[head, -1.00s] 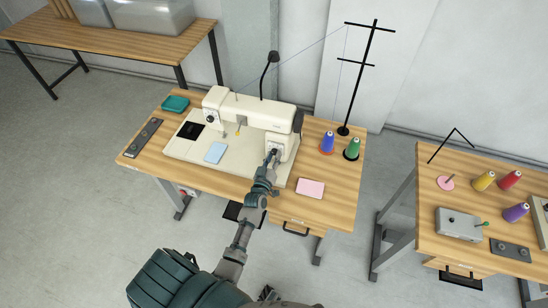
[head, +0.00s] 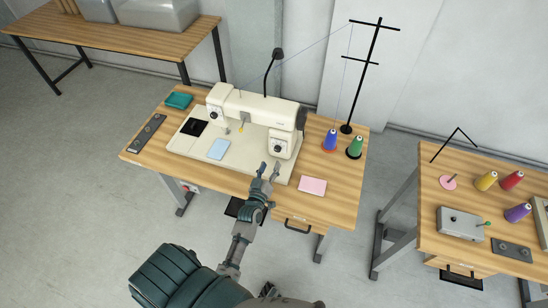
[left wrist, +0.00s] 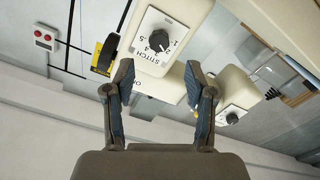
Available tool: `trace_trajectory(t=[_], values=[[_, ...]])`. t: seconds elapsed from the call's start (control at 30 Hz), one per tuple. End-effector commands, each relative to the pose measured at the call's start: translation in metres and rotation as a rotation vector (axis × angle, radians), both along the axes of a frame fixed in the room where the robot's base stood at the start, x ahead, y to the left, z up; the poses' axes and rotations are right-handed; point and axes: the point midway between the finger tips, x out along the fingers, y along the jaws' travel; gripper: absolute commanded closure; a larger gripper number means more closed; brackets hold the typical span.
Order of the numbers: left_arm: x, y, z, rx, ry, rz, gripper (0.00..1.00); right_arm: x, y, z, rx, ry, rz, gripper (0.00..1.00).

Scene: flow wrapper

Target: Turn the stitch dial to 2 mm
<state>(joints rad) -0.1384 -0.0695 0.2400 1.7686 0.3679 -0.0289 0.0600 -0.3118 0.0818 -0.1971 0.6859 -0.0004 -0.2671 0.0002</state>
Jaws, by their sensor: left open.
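The stitch dial (left wrist: 159,38) is a black round knob on a white plate marked STITCH with numbers around it. I cannot tell surely which number its pointer meets. In the head view the dial (head: 277,148) is on the front of the right-hand column of the cream sewing machine (head: 255,110). My left gripper (head: 270,168) is open and empty, in front of and just below the dial. In the left wrist view the dial shows beyond the two parted fingertips of the gripper (left wrist: 159,75), not touching them. My right gripper is not in view.
A second dial (head: 213,114) is on the machine's left end. A blue cloth (head: 218,149) lies on the machine bed, a pink pad (head: 312,186) on the table to the right. Blue (head: 330,141) and green (head: 354,147) thread cones stand right of the machine.

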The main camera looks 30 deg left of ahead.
Motion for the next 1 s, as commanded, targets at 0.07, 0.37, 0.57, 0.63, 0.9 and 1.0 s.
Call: trace_trajectory(t=[0.07,0.37,0.57,0.63,0.9,1.0], values=[[-0.017,-0.004,-0.001,-0.001,0.002,0.0,0.45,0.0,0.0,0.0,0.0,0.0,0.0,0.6],[-0.048,-0.011,0.0,0.0,-0.002,0.001,0.45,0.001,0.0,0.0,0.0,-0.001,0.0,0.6],[-0.049,-0.011,0.0,0.0,-0.002,0.001,0.45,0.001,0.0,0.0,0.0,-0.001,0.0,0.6],[-0.049,-0.011,0.0,0.0,-0.002,0.001,0.45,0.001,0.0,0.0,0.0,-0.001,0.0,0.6],[-0.049,-0.011,0.0,0.001,0.0,0.0,0.45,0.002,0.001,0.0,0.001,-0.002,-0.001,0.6],[-0.05,-0.019,-0.003,0.012,0.039,-0.031,0.45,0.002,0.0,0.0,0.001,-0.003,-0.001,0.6]])
